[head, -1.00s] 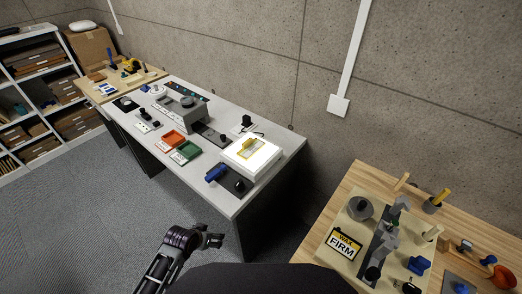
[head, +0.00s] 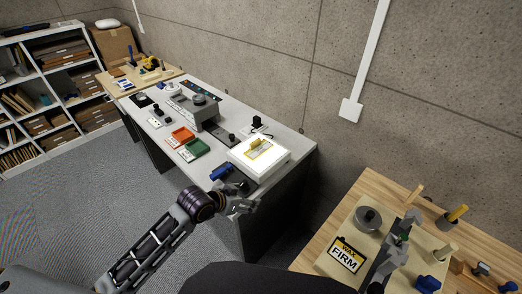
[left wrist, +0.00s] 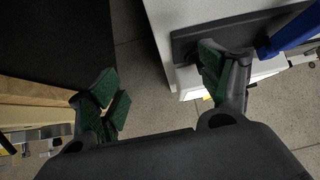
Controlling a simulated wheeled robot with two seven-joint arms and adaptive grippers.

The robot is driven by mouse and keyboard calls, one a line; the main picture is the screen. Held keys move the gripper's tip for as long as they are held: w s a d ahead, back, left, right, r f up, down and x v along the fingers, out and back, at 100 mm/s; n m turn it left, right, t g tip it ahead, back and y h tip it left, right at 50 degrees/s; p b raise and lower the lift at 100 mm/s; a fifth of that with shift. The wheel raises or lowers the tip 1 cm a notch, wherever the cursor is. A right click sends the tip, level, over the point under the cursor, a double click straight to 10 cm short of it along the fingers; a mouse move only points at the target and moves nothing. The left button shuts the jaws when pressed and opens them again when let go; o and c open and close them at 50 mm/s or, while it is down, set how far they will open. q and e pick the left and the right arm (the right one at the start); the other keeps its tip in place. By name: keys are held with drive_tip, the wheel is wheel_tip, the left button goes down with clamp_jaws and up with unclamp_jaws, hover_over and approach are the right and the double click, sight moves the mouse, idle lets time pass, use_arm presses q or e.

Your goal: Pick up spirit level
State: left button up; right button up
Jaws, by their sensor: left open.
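I cannot make out for certain which object is the spirit level. A small yellow piece (head: 263,143) lies on a yellow-edged card on the white box (head: 270,165) at the near end of the grey bench. A blue object (head: 221,172) lies beside that box. My left gripper (head: 243,201) is open and empty at the bench's near edge, close to the blue object. In the left wrist view, the left gripper (left wrist: 160,88) has its green-padded fingers wide apart, with a blue object (left wrist: 292,32) beyond the right finger.
The grey bench (head: 223,152) also bears an orange tray (head: 183,134), a green tray (head: 194,150) and a grey machine.

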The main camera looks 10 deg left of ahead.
use_arm(q)
drive_tip(key=w+r, duration=0.1)
drive_tip(key=w, duration=0.1)
drive_tip(key=w+r+t+h, duration=0.1)
drive_tip(key=w, duration=0.1)
drive_tip(key=w+r+m+h, duration=0.1)
drive_tip(key=w, duration=0.1)
drive_tip(key=shift+w+a+r, duration=0.15)
drive_tip(key=shift+w+a, duration=0.15)
drive_tip(key=w+a+r+t, duration=0.2)
drive_tip(key=w+a+r, duration=0.3)
drive_tip(key=w, duration=0.2)
drive_tip(key=shift+a+r+h, duration=0.15)
drive_tip(key=shift+a+h, duration=0.05)
drive_tip(key=shift+h, duration=0.2)
drive_tip(key=shift+w, duration=0.1)
approach(267, 142)
idle(0.3)
idle(0.4)
drive_tip(key=shift+x, duration=2.5)
drive_tip(key=shift+d, duration=0.1)
drive_tip(key=shift+c, duration=0.2)
drive_tip(key=c, duration=1.2)
